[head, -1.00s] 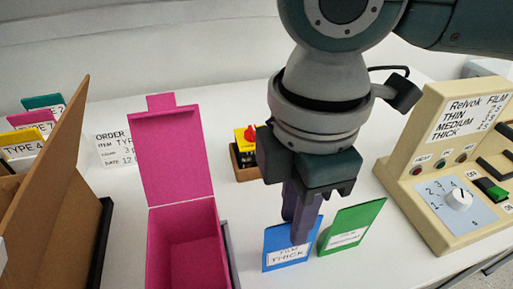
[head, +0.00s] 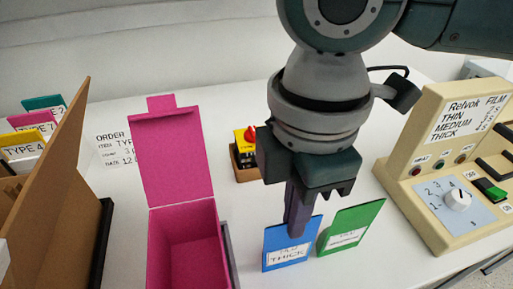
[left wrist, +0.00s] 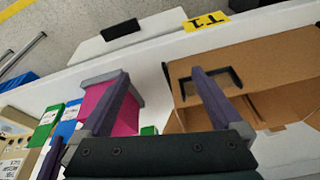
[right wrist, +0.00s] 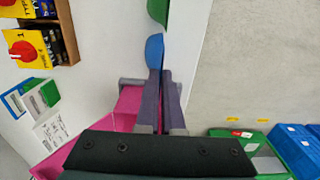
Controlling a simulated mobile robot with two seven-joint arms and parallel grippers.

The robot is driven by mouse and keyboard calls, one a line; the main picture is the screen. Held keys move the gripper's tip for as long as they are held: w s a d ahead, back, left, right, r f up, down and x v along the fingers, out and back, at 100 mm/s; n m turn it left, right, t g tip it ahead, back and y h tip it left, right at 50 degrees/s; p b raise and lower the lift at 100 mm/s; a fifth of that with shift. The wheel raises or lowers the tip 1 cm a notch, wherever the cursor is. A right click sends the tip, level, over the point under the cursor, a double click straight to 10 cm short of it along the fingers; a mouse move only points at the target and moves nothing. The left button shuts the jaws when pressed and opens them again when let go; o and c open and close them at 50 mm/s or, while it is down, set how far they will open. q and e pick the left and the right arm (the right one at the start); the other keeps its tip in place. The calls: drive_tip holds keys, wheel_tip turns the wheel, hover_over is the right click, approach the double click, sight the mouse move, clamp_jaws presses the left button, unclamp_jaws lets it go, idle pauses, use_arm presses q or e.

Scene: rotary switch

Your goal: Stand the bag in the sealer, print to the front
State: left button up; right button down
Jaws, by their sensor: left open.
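The blue bag (head: 287,259), with a white label reading THICK, stands tilted on the table, its print facing my head camera. My right gripper (head: 295,230) has one finger in front of it and one behind its top edge, closed together. In the right wrist view the blue bag (right wrist: 154,50) shows just past the close fingertips. The beige machine with the film list and dial, apparently the sealer (head: 445,170), stands at the right. My left gripper (left wrist: 160,85) is open and empty; the head view does not show it.
A green bag (head: 350,228) stands close right of the blue one. A pink open box (head: 180,250) is to the left, a small box with a yellow and red switch (head: 246,150) behind. A brown cardboard box (head: 45,190) stands far left.

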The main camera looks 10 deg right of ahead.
drive_tip(key=shift+r+p, duration=2.3)
drive_tip(key=shift+p, duration=0.3)
wheel_tip(320, 180, up, 2)
drive_tip(key=p, duration=0.3)
drive_tip(key=shift+r, duration=0.2)
drive_tip(key=shift+f, duration=0.1)
